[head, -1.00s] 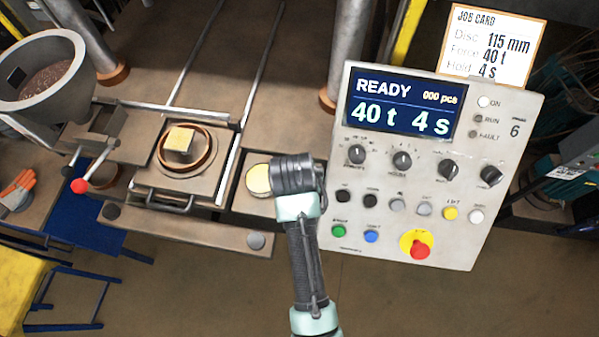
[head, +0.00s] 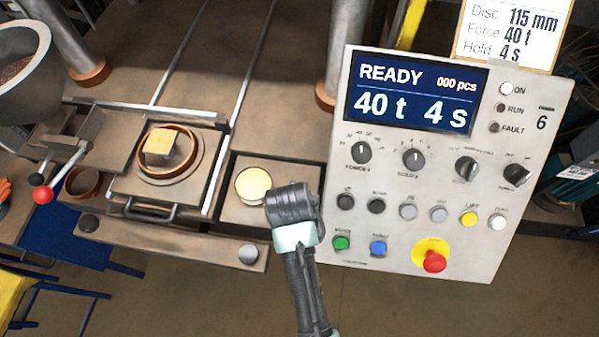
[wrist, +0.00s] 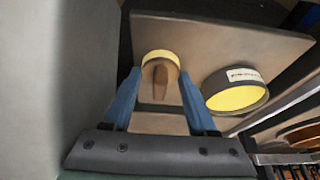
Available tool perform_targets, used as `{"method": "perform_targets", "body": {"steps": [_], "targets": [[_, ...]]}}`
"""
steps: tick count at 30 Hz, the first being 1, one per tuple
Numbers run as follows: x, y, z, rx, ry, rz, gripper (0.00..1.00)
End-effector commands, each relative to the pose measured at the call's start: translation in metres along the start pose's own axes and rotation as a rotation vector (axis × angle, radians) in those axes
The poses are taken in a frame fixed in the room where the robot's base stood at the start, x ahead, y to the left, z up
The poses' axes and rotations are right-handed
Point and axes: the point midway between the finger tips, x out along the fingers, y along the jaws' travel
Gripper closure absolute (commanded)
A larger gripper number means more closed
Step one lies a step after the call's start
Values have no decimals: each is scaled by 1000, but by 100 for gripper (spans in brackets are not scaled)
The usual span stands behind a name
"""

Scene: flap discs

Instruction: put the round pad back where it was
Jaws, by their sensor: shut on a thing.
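In the wrist view, my gripper (wrist: 160,72) has its two blue fingers closed on the sides of a small round pad (wrist: 159,56) with a yellow face and a brown part below it. The pad is in front of a flat brown plate (wrist: 220,38); I cannot tell whether it touches it. A wider round tin (wrist: 236,92) with a yellow face and a white label is to its right, apart from the fingers. In the head view the tin (head: 253,186) rests in a shallow tray (head: 231,207), just left of my wrist. The fingers and the held pad are hidden there.
A control panel (head: 420,200) reading READY stands close on the right. Left of the tray, a yellow-topped block (head: 160,143) sits in a round mould (head: 186,165). A red-knobbed lever (head: 42,194) and a hopper (head: 20,100) are farther left.

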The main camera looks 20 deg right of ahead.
Motion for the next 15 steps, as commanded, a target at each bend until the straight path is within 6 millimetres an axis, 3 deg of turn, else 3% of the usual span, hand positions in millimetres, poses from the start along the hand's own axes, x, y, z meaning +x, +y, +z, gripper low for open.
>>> {"method": "perform_targets", "body": {"steps": [7, 8, 9, 15], "targets": [[4, 0, 1, 0, 0, 0, 86], [3, 0, 1, 0, 0, 0, 36], [2, 0, 1, 0, 0, 0, 29], [2, 0, 1, 0, 0, 0, 29]]}}
